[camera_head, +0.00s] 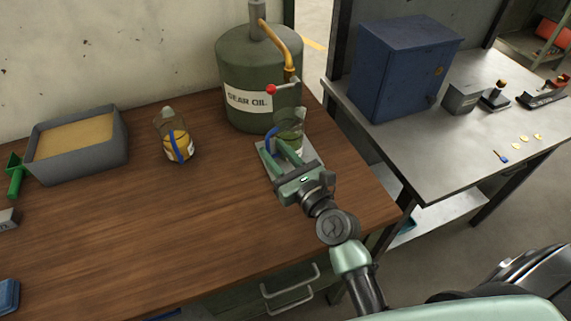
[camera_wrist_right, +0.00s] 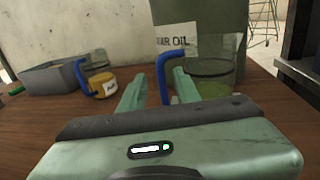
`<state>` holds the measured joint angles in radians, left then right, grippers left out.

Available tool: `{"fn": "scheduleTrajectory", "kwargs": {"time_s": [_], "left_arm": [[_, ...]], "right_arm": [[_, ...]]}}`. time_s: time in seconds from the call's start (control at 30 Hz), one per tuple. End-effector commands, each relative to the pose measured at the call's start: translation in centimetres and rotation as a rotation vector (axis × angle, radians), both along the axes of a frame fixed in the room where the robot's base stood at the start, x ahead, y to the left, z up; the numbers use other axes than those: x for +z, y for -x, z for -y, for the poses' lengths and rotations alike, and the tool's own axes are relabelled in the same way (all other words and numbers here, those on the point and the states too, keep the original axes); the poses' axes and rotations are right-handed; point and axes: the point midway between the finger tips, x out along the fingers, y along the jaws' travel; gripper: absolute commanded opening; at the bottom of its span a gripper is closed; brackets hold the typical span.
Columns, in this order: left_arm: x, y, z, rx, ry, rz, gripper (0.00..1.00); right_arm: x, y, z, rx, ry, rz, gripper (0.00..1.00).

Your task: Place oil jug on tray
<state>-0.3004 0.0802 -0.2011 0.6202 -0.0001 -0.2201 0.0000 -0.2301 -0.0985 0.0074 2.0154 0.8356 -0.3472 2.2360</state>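A clear jug (camera_head: 290,122) with a blue handle stands at the back of a small light-grey tray (camera_head: 314,163), beneath the gear oil drum's tap. In the right wrist view the jug (camera_wrist_right: 211,77) looks greenish, with its handle (camera_wrist_right: 166,75) toward me. My right gripper (camera_head: 280,146) reaches over the tray at the jug. Its fingers (camera_wrist_right: 164,78) are apart on either side of the blue handle, with a gap showing. Part of the tray is hidden by the gripper. My left gripper is not seen.
The green gear oil drum (camera_head: 236,80) with a red-knobbed tap stands close behind the jug. A grey bin of sandy material (camera_head: 78,163) and a green scoop (camera_head: 15,178) are at the left. The front middle of the wooden bench is clear. A steel table (camera_head: 440,180) bears a blue cabinet.

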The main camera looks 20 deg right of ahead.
Motion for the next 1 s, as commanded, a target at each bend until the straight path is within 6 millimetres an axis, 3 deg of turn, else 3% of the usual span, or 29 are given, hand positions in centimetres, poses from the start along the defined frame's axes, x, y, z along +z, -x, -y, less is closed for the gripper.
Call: {"fn": "scheduleTrajectory", "kwargs": {"time_s": [0.1,0.3,1.0], "left_arm": [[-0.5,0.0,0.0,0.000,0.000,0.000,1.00],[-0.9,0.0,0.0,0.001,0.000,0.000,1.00],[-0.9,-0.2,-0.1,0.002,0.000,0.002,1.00]], "right_arm": [[-0.2,2.3,0.5,0.000,0.002,-0.001,0.32],[-0.1,4.5,1.0,0.000,0.001,-0.001,0.32],[0.0,4.8,1.1,0.000,0.001,0.000,0.32]]}}
